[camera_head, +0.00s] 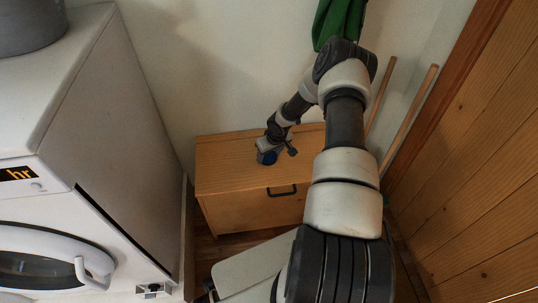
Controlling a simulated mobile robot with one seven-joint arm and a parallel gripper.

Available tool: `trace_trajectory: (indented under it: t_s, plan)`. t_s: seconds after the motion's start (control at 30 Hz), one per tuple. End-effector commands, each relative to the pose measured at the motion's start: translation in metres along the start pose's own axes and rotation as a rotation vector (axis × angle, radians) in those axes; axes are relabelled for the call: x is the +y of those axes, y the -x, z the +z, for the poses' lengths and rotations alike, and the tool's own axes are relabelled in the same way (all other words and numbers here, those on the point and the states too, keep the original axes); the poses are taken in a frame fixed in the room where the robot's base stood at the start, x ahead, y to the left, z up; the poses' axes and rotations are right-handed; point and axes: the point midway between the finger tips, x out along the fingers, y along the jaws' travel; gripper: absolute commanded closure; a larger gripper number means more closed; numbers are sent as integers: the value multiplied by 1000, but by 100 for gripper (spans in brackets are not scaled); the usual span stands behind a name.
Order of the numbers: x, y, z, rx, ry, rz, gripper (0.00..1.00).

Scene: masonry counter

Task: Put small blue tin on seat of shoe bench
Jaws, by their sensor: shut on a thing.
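The shoe bench (222,170) is a wooden box with a black handle on its front, standing against the back wall. The small blue tin (268,157) is at the end of my arm, over the left-middle part of the bench's seat. My gripper (271,149) is shut on the tin. The tin is at or just above the seat; I cannot tell whether it touches. The gripper's fingers are small and partly hidden by the wrist.
A white washing machine (95,140) stands at the left with a grey pot (30,25) on top. A green cloth (338,20) hangs on the back wall. Wooden poles (405,118) lean at the right by a plank-panelled surface (480,170). The left part of the seat is clear.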

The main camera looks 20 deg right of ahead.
Motion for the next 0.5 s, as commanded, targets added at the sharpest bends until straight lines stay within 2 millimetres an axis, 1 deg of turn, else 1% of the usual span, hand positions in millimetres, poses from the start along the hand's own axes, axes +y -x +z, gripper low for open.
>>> trace_trajectory:
  t_s: [0.07,0.1,0.17,0.2,0.5]
  plan:
    - [0,-4,1,1,0,0,76]
    - [0,-2,1,0,0,0,39]
    - [0,-2,1,-1,0,0,29]
    - [0,-2,1,-1,0,0,26]
    - [0,0,0,0,0,0,26]
